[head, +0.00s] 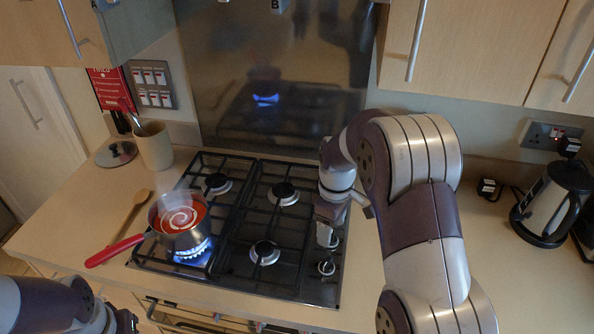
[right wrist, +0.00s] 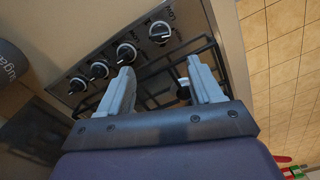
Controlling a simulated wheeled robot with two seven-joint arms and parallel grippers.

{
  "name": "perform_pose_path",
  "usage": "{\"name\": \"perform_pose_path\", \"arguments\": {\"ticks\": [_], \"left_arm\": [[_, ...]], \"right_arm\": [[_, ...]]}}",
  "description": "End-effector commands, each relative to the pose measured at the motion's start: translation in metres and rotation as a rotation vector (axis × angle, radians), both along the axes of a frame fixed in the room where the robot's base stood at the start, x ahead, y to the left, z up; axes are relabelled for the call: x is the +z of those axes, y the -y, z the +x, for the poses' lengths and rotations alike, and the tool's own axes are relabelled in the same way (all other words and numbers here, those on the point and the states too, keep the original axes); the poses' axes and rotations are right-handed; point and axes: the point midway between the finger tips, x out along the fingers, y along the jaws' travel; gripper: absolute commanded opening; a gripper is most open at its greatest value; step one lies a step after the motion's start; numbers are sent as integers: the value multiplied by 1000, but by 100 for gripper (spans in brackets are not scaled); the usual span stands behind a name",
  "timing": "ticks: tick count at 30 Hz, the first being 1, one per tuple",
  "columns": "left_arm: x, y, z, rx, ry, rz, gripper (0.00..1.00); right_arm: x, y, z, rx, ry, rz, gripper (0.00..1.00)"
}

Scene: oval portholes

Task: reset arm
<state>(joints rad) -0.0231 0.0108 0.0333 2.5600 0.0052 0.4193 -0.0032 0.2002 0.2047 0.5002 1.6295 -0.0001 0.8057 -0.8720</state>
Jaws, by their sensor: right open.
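My right arm reaches in from the lower right in the head view, bent above the counter. My right gripper (head: 330,213) points down over the right side of the hob (head: 306,262), near its control knobs. In the right wrist view, the two grey fingers of the right gripper (right wrist: 160,78) are spread apart with nothing between them. Beyond them are several hob knobs (right wrist: 126,54) and part of the black grate. My left arm (head: 62,306) shows only at the bottom left of the head view. Its gripper fingers are not visible.
A red-handled pan (head: 182,222) of red soup steams over a lit blue burner. A wooden spoon (head: 132,208), a lid (head: 116,153) and a utensil pot (head: 154,147) are at left. A kettle (head: 552,206) stands at right. Cabinets hang above; the counter's right front is clear.

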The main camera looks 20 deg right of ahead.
Motion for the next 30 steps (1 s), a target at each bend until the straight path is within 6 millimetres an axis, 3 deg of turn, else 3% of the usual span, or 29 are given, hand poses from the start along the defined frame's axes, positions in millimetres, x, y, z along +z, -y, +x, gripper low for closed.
{"name": "perform_pose_path", "arguments": {"ticks": [4, 6, 8, 13, 19, 22, 30], "left_arm": [[0, 0, 0, 0, 0, 0, 36], [0, 0, 0, 0, 0, 0, 36], [0, 0, 0, 0, 0, 0, 36], [0, 0, 0, 0, 0, 0, 36], [0, 0, 0, 0, 0, 0, 36], [0, 0, 0, 0, 0, 0, 36], [0, 0, 0, 0, 0, 0, 36]], "right_arm": [[0, 0, 1, -38, 5, -1, 65], [-5, 0, 0, -157, 21, -2, 65], [-13, -5, -18, -321, 21, 0, 65], [-7, -41, -80, -648, 60, 16, 65], [4, -74, -139, -689, 92, 36, 65], [12, -82, -138, -652, 117, 47, 65], [11, -82, -138, -650, 113, 44, 65]]}}
